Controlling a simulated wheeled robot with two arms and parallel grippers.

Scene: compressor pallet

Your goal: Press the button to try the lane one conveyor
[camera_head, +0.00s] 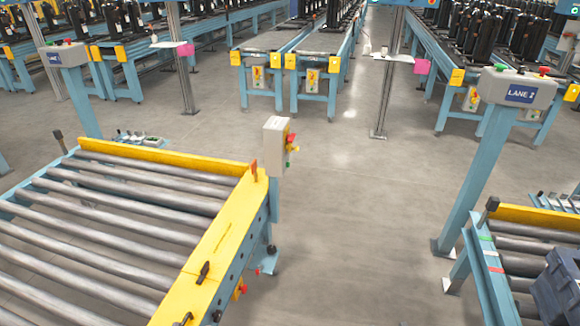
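A grey control box (65,56) stands on a blue post at the upper left, behind the left roller conveyor (110,210). It has small buttons on top, one of them red (67,41), and a blue label too small to read. A second grey control box (517,88) on a blue post at the right is labelled LANE 2. It has a green button (500,67) and a red button (544,70) on top. The left conveyor's rollers are empty. Neither of my grippers shows.
A grey switch box (277,145) with a red and yellow switch stands at the left conveyor's corner. A second conveyor (510,235) at lower right carries a dark blue crate (560,285). Conveyors with black compressors (478,35) fill the back. The middle floor (355,220) is clear.

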